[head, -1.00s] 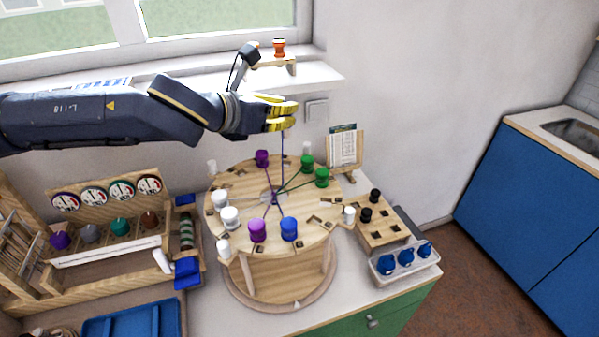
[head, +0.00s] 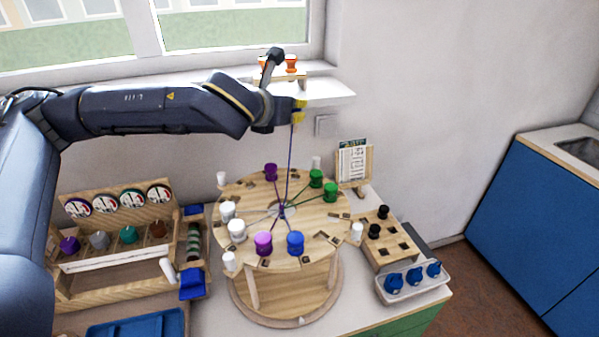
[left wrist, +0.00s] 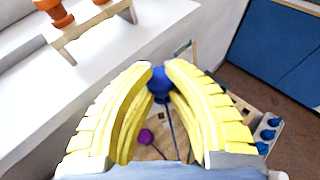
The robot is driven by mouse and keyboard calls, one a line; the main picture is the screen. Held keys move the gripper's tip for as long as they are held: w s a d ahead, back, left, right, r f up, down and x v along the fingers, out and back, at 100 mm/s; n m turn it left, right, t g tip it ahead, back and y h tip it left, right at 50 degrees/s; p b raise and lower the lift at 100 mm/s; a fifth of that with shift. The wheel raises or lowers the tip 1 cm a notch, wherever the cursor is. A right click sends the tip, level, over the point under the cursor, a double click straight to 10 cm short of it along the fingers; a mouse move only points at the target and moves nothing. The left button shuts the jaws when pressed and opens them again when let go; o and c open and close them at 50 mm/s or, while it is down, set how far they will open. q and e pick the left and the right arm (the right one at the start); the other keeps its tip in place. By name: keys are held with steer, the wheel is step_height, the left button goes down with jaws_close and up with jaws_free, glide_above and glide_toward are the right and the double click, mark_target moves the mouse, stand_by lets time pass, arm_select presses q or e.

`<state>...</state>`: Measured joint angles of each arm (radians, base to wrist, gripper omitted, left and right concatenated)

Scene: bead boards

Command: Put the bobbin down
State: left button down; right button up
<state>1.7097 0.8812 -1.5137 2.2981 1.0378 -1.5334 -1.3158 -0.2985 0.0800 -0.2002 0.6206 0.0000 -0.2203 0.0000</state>
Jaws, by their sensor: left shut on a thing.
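My left gripper (head: 299,111) is shut on a blue bobbin (left wrist: 159,80), held between its yellow fingertips high above the round wooden board (head: 298,198). A dark blue thread (head: 290,165) runs from the gripper down to the board's middle. In the head view the held bobbin cannot be made out. On the board's rim stand another blue bobbin (head: 295,242), purple bobbins (head: 263,243) and (head: 271,172), green bobbins (head: 331,192) and (head: 316,178), and several white ones (head: 237,230). My right gripper is not in view.
A shelf (head: 325,91) with orange bobbins (head: 291,63) on a small stand is behind the gripper. To the right are a wooden block (head: 400,257) with black pieces and a tray (head: 411,290) of blue pieces. A card stand (head: 353,163) stands behind the board.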

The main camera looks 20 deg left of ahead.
arm_select(q)
step_height(320, 180, down, 16)
steer(key=shift+f, duration=0.15)
stand_by(0.5)
steer(key=c, duration=1.6)
jaws_free()
steer(key=shift+c, duration=0.2)
